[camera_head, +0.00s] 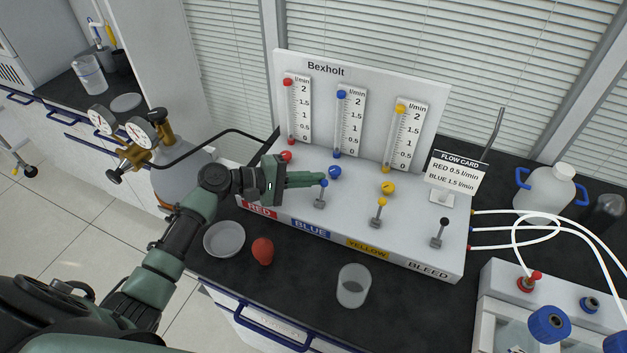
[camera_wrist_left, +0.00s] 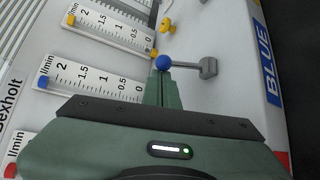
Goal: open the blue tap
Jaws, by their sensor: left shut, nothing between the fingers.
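The blue tap's lever, with its blue ball tip (camera_head: 323,183), stands on the sloped panel above the BLUE label (camera_head: 312,229). In the left wrist view the ball (camera_wrist_left: 163,62) sits on a grey stem running right to its base (camera_wrist_left: 208,67). My left gripper (camera_head: 321,177) comes in from the left with its green fingers shut and empty. The fingertips are right at the blue ball; I cannot tell whether they touch it. A round blue knob (camera_head: 335,172) sits just behind the lever. My right gripper is not in view.
The yellow lever (camera_head: 382,202) and black bleed lever (camera_head: 446,221) stand to the right. The red lever is hidden by my gripper. A card (camera_head: 457,175) reads BLUE 1.5 l/min. A grey dish (camera_head: 224,238), a red object (camera_head: 262,251) and a beaker (camera_head: 353,286) stand in front.

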